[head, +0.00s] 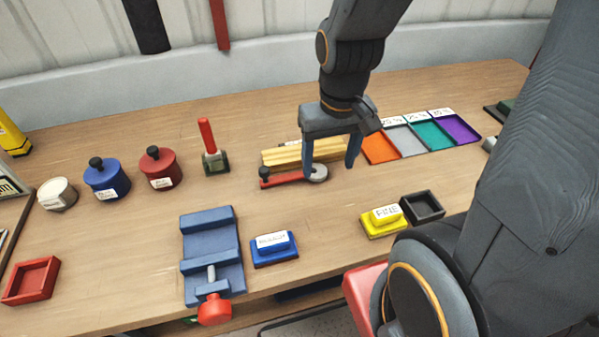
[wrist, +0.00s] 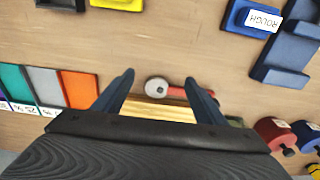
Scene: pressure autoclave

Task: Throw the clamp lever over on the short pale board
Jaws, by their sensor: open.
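The pale board (head: 283,157) lies on the bench under my gripper, looking like a small stack of yellowish strips; it also shows in the wrist view (wrist: 170,104). A red lever (head: 283,181) with a round grey disc (head: 319,173) at its right end lies flat along the board's near side. In the wrist view the lever (wrist: 190,89) and disc (wrist: 157,88) appear between the fingers. My gripper (head: 329,173) is open and empty, pointing down over the disc end. Whether a finger touches anything I cannot tell. My gripper hides part of the board.
A red upright handle on a green base (head: 215,162) stands left of the board. Colored trays (head: 380,149) lie to the right. A blue vise (head: 211,250), a blue block (head: 273,252) and a yellow block (head: 381,226) sit nearer. Lidded pots (head: 160,170) stand left.

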